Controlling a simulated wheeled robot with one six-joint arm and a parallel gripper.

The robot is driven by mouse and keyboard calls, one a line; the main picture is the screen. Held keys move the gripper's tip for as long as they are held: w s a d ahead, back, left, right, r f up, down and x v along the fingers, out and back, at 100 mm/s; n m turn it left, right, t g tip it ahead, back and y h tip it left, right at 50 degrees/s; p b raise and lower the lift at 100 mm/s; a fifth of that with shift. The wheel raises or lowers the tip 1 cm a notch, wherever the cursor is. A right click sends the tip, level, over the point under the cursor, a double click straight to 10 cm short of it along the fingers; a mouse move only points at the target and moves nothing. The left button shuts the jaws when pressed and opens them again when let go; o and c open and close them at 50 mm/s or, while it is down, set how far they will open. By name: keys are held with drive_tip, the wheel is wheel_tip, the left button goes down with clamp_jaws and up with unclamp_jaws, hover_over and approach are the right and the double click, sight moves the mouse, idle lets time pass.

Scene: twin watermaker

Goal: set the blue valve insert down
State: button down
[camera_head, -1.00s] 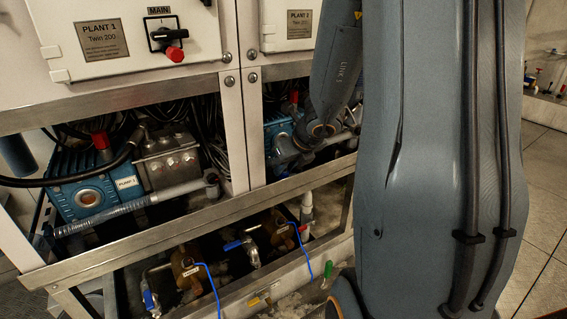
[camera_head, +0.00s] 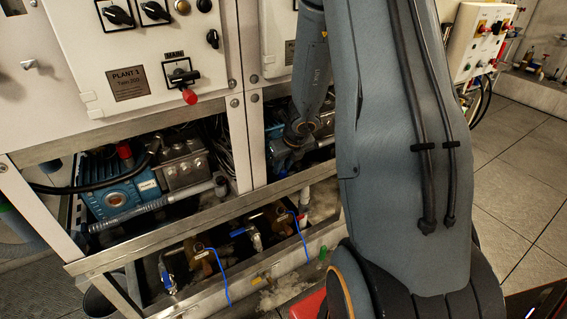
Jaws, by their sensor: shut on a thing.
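I cannot make out the blue valve insert in this view. My arm comes down from the top and its lower link reaches in front of the right-hand frame opening. The wrist end is dark there, and I see no gripper fingers. Whatever the gripper holds is hidden too. Below the opening, two brass-coloured valve bodies, one on the left (camera_head: 200,258) and one on the right (camera_head: 280,219), sit in the lower frame with blue cords hanging from them.
A blue pump (camera_head: 118,188) with a red cap fills the left opening. Steel frame rails (camera_head: 160,229) run across below. The control panel (camera_head: 150,75) with a red-tipped main switch is above. A red thing (camera_head: 307,303) lies at the bottom. Tiled floor (camera_head: 520,180) is open at right.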

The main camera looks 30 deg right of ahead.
drive_tip(key=shift+p, duration=1)
drive_tip(key=shift+f+b, duration=0.85)
drive_tip(key=shift+b, duration=0.3)
drive_tip(key=shift+f, duration=0.1)
drive_tip(key=c, duration=1.5)
unclamp_jaws()
drive_tip(key=shift+c, duration=0.2)
